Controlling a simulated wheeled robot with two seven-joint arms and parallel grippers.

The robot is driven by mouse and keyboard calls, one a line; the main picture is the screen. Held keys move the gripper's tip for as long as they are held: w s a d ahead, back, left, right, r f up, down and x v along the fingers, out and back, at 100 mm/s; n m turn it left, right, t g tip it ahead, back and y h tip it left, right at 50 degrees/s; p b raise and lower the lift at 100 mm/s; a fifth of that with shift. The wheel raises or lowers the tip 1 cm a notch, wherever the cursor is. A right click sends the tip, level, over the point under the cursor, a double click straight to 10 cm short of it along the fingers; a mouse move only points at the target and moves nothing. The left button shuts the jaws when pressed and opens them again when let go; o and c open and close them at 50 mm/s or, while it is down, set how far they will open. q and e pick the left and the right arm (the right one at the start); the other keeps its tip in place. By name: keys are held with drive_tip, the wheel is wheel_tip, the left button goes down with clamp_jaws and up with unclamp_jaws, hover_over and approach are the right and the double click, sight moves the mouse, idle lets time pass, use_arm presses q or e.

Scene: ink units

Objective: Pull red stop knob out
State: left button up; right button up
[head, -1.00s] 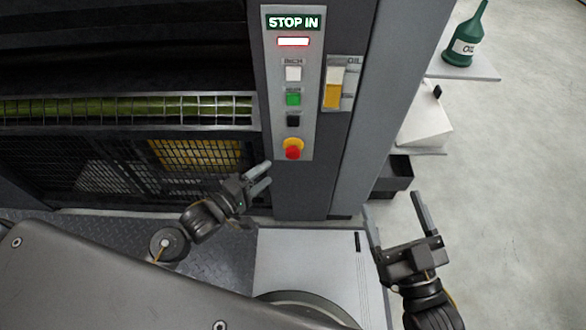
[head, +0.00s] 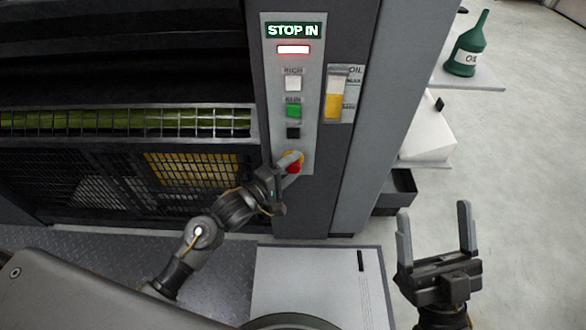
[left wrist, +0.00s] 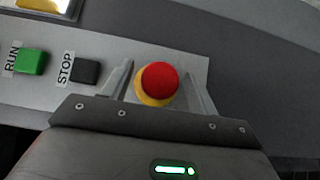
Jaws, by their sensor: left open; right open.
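The red stop knob (head: 293,168) sits on a yellow collar at the bottom of the grey control panel (head: 310,145). In the left wrist view the red knob (left wrist: 160,79) lies between the two open fingers (left wrist: 162,88), with a gap visible on each side. My right gripper (head: 435,235) is open and empty, at the lower right, away from the panel.
Above the knob are a black button (head: 293,133), a green RUN button (head: 294,111) and a white inch button (head: 293,84). An oil gauge (head: 334,93) is to the right. A green oil bottle (head: 467,47) stands on a shelf (head: 475,78).

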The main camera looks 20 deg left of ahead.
use_arm(q)
drive_tip(key=shift+w+d, duration=0.2)
drive_tip(key=shift+w, duration=0.05)
use_arm(e)
drive_tip(key=shift+d+r, duration=0.1)
